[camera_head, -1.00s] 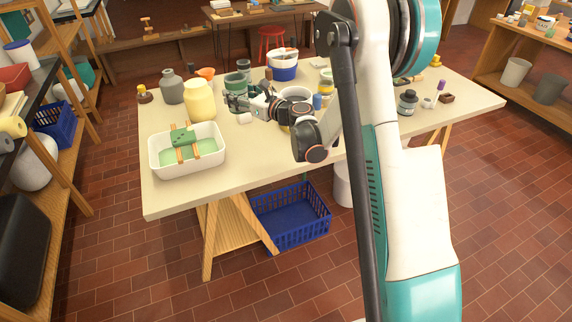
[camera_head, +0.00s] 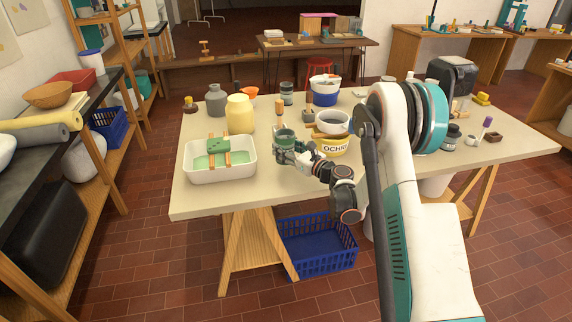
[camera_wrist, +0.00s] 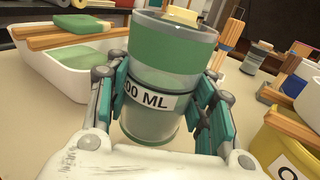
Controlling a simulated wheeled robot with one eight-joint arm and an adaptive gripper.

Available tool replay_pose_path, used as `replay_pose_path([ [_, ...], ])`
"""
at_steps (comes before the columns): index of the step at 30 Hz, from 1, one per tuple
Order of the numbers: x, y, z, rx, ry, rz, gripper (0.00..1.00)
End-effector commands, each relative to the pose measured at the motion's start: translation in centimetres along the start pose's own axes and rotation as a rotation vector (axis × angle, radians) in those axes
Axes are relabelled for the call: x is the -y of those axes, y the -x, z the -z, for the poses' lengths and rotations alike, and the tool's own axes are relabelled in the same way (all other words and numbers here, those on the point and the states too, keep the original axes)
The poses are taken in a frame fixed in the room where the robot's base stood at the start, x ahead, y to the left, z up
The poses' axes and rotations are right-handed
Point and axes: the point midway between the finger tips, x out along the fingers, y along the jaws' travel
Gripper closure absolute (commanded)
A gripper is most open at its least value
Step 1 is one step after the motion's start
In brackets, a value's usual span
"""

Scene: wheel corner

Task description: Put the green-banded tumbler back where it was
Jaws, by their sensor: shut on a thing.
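The green-banded tumbler (camera_wrist: 168,60) is a clear cylinder with a green band, a "00 ML" label and a pale piece across its top. It fills the middle of the wrist view, upright between the teal pads of my gripper (camera_wrist: 165,108), which is shut on it. In the head view the tumbler (camera_head: 285,136) and my gripper (camera_head: 288,152) are over the table, between the white tub and the yellow ochre container. The tumbler's base is partly hidden, so I cannot tell whether it touches the table.
A white tub (camera_head: 184,164) with a green block on wooden sticks stands left. The ochre container (camera_head: 333,147) stands close right. A yellow jar (camera_head: 240,113) and grey bottle (camera_head: 216,100) stand behind left. The bare table front (camera_head: 262,182) is clear.

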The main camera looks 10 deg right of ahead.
Motion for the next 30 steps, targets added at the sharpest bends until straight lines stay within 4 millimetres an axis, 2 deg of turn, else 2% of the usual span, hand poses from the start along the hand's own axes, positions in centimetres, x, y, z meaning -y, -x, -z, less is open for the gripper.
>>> replay_pose_path([
  [7, 0.0, 0.0, 1.7, 0.000, 0.000, 0.000, 0.90],
  [14, 0.0, 0.0, 4.9, 0.000, 0.000, 0.000, 0.90],
  [26, 0.0, 0.0, 5.3, 0.000, 0.000, 0.000, 0.90],
  [27, 0.0, 0.0, 5.2, 0.000, 0.000, 0.000, 0.42],
  [29, 0.0, 0.0, 5.2, 0.000, 0.000, 0.000, 0.31],
  [30, 0.0, 0.0, 5.2, 0.000, 0.000, 0.000, 0.31],
])
